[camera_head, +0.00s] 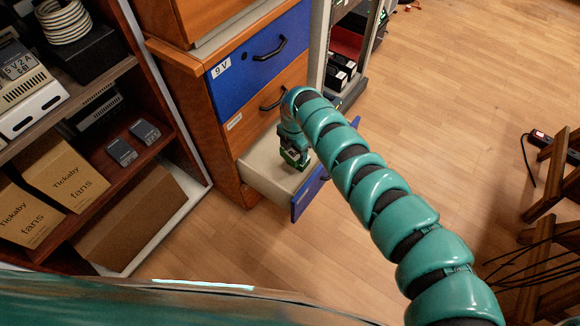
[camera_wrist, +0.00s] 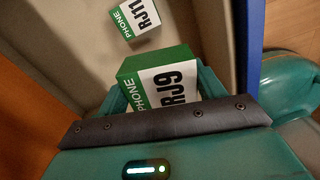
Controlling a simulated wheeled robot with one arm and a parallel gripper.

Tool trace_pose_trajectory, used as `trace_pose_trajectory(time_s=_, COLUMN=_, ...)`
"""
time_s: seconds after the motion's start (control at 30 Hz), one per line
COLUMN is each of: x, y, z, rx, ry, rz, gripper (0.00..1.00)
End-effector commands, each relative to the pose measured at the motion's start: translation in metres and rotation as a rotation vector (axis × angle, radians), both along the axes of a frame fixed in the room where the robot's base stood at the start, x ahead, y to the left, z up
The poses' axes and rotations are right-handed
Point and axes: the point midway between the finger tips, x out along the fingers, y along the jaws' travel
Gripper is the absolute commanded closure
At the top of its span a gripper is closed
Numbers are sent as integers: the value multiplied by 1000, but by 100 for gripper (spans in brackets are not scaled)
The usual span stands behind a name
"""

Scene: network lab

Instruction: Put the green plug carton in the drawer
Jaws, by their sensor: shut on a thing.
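My gripper (camera_head: 292,155) is shut on a green and white carton marked RJ9 (camera_wrist: 160,75). The carton's green edge shows under the gripper in the head view (camera_head: 296,162). The open bottom drawer (camera_head: 262,170) is pale inside with a blue front (camera_head: 303,197), and my gripper is over or inside it. A second green and white carton, marked RJ11 (camera_wrist: 137,18), is in the drawer beyond the held one in the wrist view. I cannot tell whether the held carton touches the drawer floor.
Above are a closed orange drawer (camera_head: 272,104) and a closed blue drawer (camera_head: 258,62) marked 9 V. A shelf unit at left holds fan cartons (camera_head: 66,180) and devices. A rack (camera_head: 345,60) stands behind. Floor (camera_head: 450,120) on the right is clear up to wooden legs (camera_head: 552,175).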

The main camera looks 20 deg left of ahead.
Motion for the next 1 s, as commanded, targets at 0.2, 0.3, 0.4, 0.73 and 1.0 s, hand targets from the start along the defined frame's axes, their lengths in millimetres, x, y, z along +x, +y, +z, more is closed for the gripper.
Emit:
trace_pose_trajectory(time_s=0.2, x=-27, y=29, z=-38, rx=3, ry=-4, rz=172, gripper=61)
trace_pose_trajectory(time_s=0.3, x=-32, y=33, z=-50, rx=2, ry=-2, rz=193, gripper=61)
trace_pose_trajectory(time_s=0.4, x=-33, y=33, z=-69, rx=0, ry=-1, rz=196, gripper=61)
trace_pose_trajectory(time_s=0.73, x=-32, y=32, z=-103, rx=-1, ry=-1, rz=194, gripper=61)
trace_pose_trajectory(time_s=1.0, x=-31, y=32, z=-137, rx=-1, ry=-4, rz=193, gripper=61)
